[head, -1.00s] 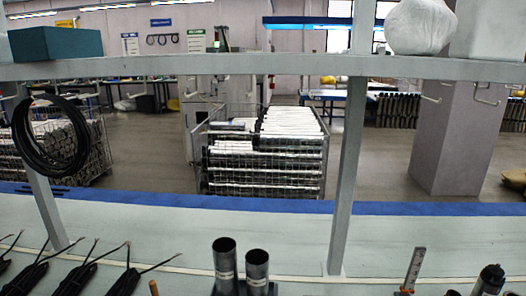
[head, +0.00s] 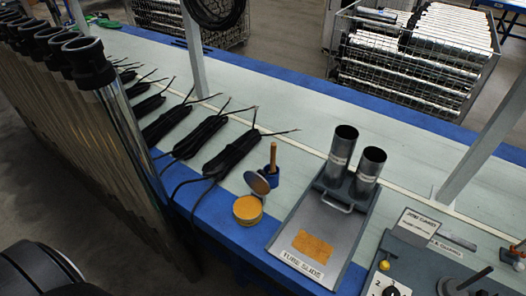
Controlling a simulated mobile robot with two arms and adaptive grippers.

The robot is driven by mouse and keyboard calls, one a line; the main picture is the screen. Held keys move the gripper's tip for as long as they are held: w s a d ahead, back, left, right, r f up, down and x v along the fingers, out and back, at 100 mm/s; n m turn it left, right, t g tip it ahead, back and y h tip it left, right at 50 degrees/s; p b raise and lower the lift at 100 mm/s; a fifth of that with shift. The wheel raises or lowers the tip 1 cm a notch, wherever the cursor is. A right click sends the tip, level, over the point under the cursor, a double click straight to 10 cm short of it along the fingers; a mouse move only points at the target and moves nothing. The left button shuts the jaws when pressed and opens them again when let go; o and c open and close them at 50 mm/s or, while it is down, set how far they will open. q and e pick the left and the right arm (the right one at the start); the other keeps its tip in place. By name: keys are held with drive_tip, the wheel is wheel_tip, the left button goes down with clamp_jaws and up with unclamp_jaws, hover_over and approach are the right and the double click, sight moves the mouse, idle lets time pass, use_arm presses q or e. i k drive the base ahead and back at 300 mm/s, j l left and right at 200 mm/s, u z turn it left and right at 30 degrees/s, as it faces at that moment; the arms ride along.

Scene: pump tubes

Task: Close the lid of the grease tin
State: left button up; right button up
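The grease tin (head: 248,210) stands on the bench near its blue front edge, in the middle of the head view. It is round and shows orange-yellow grease inside. Its grey round lid (head: 257,183) is open, tilted up at the tin's far side. Neither of my grippers shows in this view.
A blue holder (head: 271,179) with an upright wooden handle stands just behind the lid. A tube slide tray (head: 345,252) with two upright tubes (head: 341,155) is to the right. Black cable bundles (head: 231,155) lie to the left. Long metal tubes (head: 119,125) stand along the front edge.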

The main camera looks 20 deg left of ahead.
sight(255, 180)
drive_tip(key=u, duration=0.9)
